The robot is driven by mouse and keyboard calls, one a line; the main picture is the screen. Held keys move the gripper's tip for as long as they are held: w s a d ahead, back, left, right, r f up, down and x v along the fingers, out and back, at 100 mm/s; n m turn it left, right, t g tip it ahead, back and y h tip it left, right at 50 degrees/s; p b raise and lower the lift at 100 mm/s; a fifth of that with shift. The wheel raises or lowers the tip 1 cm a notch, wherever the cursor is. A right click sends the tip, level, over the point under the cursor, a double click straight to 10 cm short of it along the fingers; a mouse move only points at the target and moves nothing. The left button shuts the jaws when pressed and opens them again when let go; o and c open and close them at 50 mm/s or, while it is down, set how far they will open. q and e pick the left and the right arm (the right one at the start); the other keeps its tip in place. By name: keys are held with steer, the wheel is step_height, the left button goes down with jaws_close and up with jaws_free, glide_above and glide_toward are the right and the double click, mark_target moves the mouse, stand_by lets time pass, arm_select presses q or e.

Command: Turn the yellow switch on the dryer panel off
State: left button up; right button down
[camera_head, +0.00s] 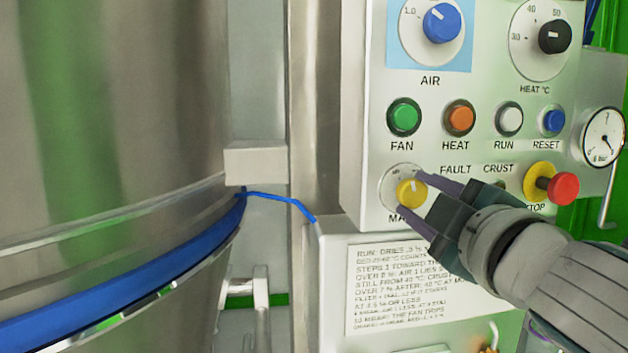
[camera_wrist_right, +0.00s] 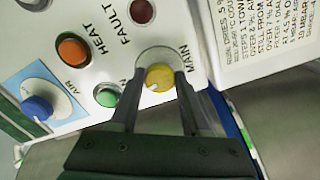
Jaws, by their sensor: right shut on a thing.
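The yellow switch (camera_head: 411,191) is a round knob on a pale disc at the lower left of the dryer panel (camera_head: 380,150), above the label "MAIN". A light pointer mark on the knob points up, slightly to one side. My right gripper (camera_head: 420,203) reaches in from the lower right, its fingers on either side of the knob. In the right wrist view the yellow switch (camera_wrist_right: 159,78) sits between the two fingertips, and the gripper (camera_wrist_right: 157,82) is shut on it. My left gripper is not in view.
Above are the green FAN (camera_head: 404,117), orange HEAT (camera_head: 459,117), white RUN (camera_head: 508,118) and blue RESET (camera_head: 552,121) buttons. A red stop button (camera_head: 563,187) stands out close to my right gripper. A large steel vessel (camera_head: 120,120) fills the left.

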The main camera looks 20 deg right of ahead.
steer(key=shift+n+p, duration=0.5)
steer(key=shift+n, duration=0.8)
steer(key=shift+c, duration=1.8)
jaws_free()
steer(key=shift+s, duration=0.1)
steer(key=b+v, duration=0.1)
steer(key=v, duration=0.8)
steer(key=shift+s, duration=0.4)
